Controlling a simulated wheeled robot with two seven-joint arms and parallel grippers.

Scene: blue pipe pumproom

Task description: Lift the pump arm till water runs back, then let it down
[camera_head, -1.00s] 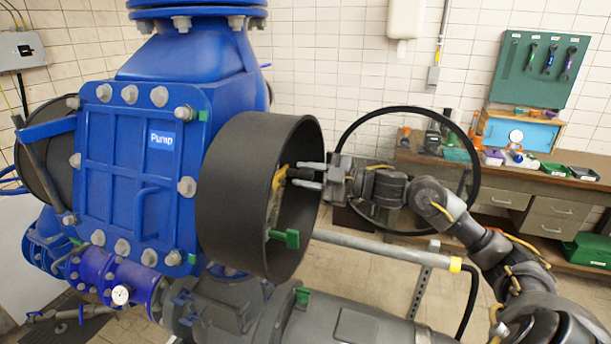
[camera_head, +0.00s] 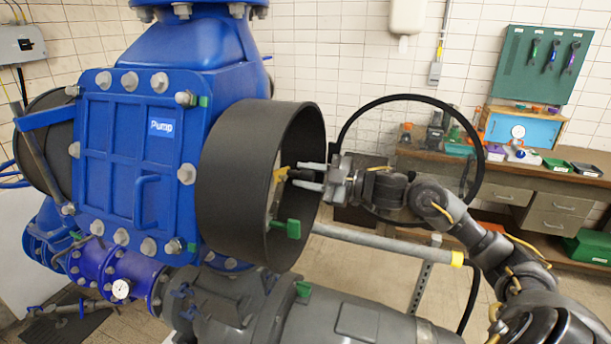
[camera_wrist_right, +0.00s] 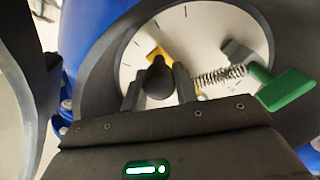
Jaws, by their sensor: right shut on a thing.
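The blue pump (camera_head: 135,160) fills the left of the head view, with a wide black ring (camera_head: 228,190) on its right side. The yellow pump arm (camera_head: 278,165) sits inside this ring. My right gripper (camera_head: 305,176) reaches into the ring's open side, shut on the dark knob at the arm's end. In the right wrist view, the knob (camera_wrist_right: 157,82) lies between my two fingers, with a bit of the yellow arm (camera_wrist_right: 155,53) behind it. A white marked dial face (camera_wrist_right: 200,40) lies behind them. No running water shows. My left gripper is out of view.
A coil spring (camera_wrist_right: 220,75) and a green tab (camera_wrist_right: 287,90) are close right of my fingers in the wrist view. A black hoop (camera_head: 480,150) stands behind my right forearm. A grey pipe (camera_head: 385,243) runs below it. A workbench (camera_head: 545,185) stands at the back right.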

